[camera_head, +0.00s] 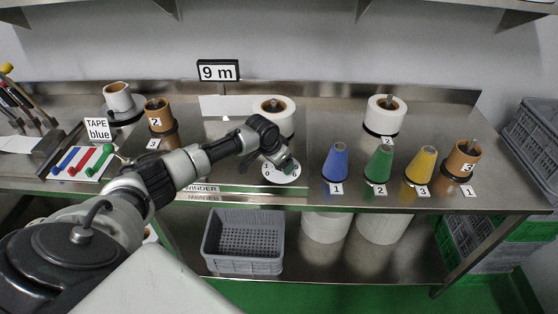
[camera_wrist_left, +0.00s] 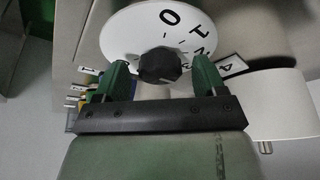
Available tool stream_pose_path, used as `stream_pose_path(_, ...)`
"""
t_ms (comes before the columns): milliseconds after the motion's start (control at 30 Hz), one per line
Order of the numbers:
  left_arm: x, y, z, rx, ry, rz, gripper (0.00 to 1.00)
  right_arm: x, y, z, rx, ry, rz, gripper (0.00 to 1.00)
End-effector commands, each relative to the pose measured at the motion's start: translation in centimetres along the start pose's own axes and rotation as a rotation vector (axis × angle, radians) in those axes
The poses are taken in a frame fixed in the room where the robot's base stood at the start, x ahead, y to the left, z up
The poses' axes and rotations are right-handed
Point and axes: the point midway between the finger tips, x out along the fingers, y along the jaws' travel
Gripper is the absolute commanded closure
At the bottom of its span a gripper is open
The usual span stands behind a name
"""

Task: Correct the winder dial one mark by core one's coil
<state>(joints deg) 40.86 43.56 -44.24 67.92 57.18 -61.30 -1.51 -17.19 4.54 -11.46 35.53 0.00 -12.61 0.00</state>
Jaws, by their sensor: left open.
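The winder dial (camera_head: 281,172) is a white disc at the table's front edge, partly covered by my left gripper (camera_head: 280,163). In the left wrist view the dial (camera_wrist_left: 122,36) shows a 0, a 1 and a 2, and a black knob (camera_wrist_left: 160,66) at its centre. My left gripper (camera_wrist_left: 162,76) is open, with one green fingertip on each side of the knob; I cannot tell whether they touch it. A brown core (camera_head: 463,158) marked 3 stands at the right beside a card 1 (camera_head: 469,191). A white coil (camera_head: 275,108) stands behind the dial. My right gripper is out of view.
Blue (camera_head: 336,162), green (camera_head: 379,164) and yellow (camera_head: 421,165) cones stand right of the dial. Another white coil (camera_head: 384,114) is behind them. A sign reads 9 m (camera_head: 218,71); another reads TAPE blue (camera_head: 98,129). A grey crate (camera_head: 243,240) sits below.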

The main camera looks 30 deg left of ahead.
Motion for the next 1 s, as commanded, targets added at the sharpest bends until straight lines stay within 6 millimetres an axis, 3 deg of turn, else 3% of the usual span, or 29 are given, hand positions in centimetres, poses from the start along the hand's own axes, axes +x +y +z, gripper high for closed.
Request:
stream_pose_path(167,-1.0,-0.1,0.0,0.001,0.003,0.000,0.29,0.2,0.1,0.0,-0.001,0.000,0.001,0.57)
stream_pose_path(633,-9.4,-0.1,0.0,0.001,0.002,-0.001,0.29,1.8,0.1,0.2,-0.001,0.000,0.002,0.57)
stream_pose_path(1000,-10.8,0.0,0.0,0.000,0.000,0.000,0.29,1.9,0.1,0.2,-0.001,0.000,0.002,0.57)
